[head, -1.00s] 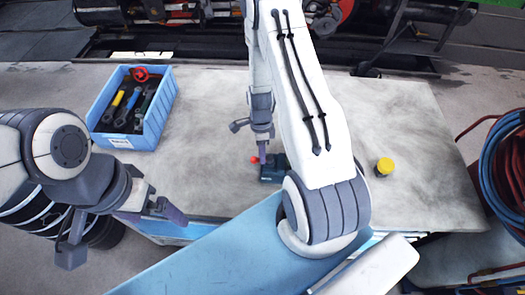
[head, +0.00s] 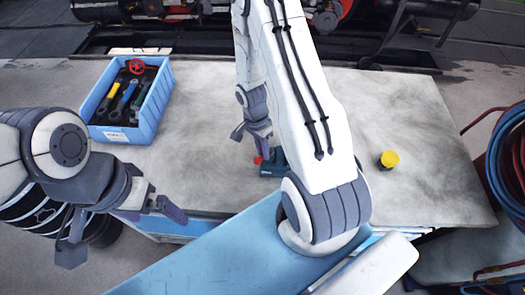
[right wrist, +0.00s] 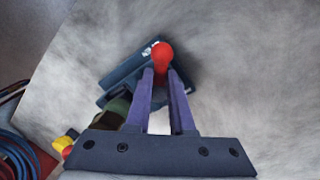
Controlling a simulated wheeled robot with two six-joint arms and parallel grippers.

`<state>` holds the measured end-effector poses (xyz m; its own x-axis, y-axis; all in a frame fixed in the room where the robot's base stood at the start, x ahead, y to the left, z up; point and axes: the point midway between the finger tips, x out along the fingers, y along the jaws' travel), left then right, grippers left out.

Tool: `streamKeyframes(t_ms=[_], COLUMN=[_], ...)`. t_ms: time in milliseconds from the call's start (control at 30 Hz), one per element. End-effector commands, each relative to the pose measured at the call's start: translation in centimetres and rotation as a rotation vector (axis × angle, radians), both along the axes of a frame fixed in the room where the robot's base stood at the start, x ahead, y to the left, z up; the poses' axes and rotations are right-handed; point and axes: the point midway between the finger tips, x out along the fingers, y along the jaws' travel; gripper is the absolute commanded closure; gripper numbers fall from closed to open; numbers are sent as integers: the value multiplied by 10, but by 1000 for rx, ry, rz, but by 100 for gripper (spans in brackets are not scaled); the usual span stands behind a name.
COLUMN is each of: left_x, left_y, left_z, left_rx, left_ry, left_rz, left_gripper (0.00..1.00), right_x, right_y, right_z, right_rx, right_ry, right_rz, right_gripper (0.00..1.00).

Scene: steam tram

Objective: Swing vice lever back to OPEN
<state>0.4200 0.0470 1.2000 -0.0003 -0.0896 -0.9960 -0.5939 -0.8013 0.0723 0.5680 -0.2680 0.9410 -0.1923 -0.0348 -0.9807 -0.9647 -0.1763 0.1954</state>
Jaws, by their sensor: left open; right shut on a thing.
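A small dark teal vice (head: 274,165) sits on the grey worktop, close to its front edge. Its lever ends in a red ball knob (head: 258,160). In the right wrist view the red knob (right wrist: 162,56) shows at the fingertips, with the vice body (right wrist: 130,72) behind it. My right gripper (head: 262,150) reaches down to the knob and is shut on it; the fingers (right wrist: 161,75) lie on either side of it. My left gripper (head: 125,235) is open and empty, left of the worktop's front edge. The lever's shaft is mostly hidden.
A blue bin (head: 155,112) of tools stands at the worktop's (head: 420,110) left. A yellow-capped object (head: 389,159) stands right of the vice. Coiled hoses (head: 508,160) hang at the far right. The worktop between bin and vice is clear.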

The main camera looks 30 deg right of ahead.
Motion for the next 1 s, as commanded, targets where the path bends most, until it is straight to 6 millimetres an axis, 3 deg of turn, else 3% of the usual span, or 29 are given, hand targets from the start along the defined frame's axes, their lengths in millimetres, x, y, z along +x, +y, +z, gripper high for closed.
streamKeyframes(t_ms=[433,467,533,867,1000], left_x=[0,0,0,0,0], left_y=[0,0,0,0,0], left_z=[0,0,0,-1,-4], left_rx=[0,0,0,0,0], left_ry=[0,0,0,0,0], left_rz=[0,0,0,0,0], left_gripper=[0,0,0,0,0], right_x=[1,1,1,0,3], right_y=[0,0,0,0,0], right_z=[1,1,1,1,12], right_rx=[0,0,0,0,-2], right_ry=[-3,-3,-2,-1,-4], right_rz=[13,13,12,10,9], right_gripper=[100,75,49,49,49])
